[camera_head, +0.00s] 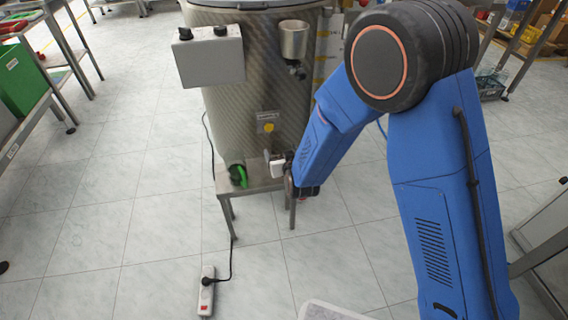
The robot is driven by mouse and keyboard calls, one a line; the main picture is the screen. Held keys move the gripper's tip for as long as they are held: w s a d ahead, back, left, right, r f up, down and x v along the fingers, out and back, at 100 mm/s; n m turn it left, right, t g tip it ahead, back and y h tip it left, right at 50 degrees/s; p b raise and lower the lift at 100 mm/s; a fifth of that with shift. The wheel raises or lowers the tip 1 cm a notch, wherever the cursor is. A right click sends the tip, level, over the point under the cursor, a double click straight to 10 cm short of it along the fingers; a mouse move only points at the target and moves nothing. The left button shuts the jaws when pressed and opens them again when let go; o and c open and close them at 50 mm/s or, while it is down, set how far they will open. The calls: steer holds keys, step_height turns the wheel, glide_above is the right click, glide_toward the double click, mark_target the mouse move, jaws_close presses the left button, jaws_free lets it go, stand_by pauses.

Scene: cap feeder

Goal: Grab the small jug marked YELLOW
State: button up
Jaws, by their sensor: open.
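My blue arm reaches down from the right to a small metal stand in front of the large drum. My gripper (283,165) is at the stand's right end, small and partly hidden by my arm, with its jaws open. A small white object (277,168) is at the gripper, but I cannot tell whether it is a jug or whether it touches the jaws. A green jug-like object (239,175) with a dark opening lies tilted on the left of the stand (262,187). No marking reading YELLOW can be read on either object.
The drum (258,90) stands close behind, with a grey box (209,56), a metal cup (294,40) and a yellow-dotted label (268,127). A power strip (206,291) with a cable lies on the floor. Benches stand left and right.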

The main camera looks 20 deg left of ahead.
mark_target(281, 142)
steer(key=shift+x, duration=1.2)
steer(key=c, duration=1.3)
steer(key=shift+c, duration=0.2)
steer(key=shift+r, duration=0.2)
steer(key=shift+r, duration=1.4)
steer(key=shift+d+r, duration=0.15)
steer(key=shift+r, duration=0.1)
steer(key=w+d, duration=0.2)
steer(key=d, duration=0.6)
steer(key=w+d, duration=0.3)
steer(key=d, duration=0.6)
steer(key=shift+f, duration=0.1)
